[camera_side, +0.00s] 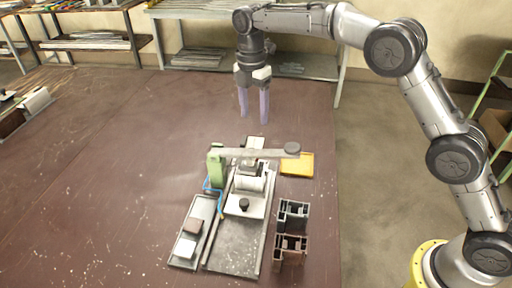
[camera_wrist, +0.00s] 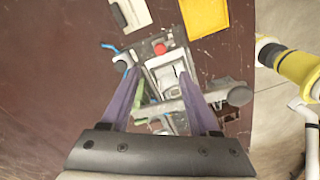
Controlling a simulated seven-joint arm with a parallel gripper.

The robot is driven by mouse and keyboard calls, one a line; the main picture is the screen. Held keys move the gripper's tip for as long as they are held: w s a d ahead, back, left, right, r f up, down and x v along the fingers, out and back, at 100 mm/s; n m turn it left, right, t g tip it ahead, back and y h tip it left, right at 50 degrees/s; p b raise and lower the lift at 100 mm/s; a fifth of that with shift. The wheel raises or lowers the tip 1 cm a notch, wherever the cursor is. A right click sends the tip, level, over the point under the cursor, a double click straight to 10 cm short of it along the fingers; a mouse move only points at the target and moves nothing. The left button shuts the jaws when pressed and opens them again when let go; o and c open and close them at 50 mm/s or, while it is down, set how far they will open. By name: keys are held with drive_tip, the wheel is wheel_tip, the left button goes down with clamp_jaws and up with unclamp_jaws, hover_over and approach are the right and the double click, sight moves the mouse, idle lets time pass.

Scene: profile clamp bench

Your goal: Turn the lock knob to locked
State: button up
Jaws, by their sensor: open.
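A fixture stands on the brown table, its grey base (camera_side: 236,246) running toward the front. A small black round knob (camera_side: 244,204) sits on its pale plate. A grey lever bar (camera_side: 262,153) crosses the fixture and ends in a dark round knob (camera_side: 292,148); its end also shows in the wrist view (camera_wrist: 239,96). A red round part (camera_wrist: 159,48) shows in the wrist view. I cannot tell which of these is the lock knob or how it is turned. My gripper (camera_side: 254,120) is open and empty, above and behind the fixture, its purple fingers pointing down.
A green post (camera_side: 215,165) and a blue cable (camera_side: 211,187) are at the fixture's left. Cut profiles (camera_side: 290,247) and a yellow tray (camera_side: 302,164) are on the right. The table's left side is mostly clear.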

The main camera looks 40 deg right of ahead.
drive_tip(key=f, duration=1.2)
drive_tip(key=shift+s+d+f, duration=0.1)
drive_tip(key=shift+s, duration=0.2)
clamp_jaws()
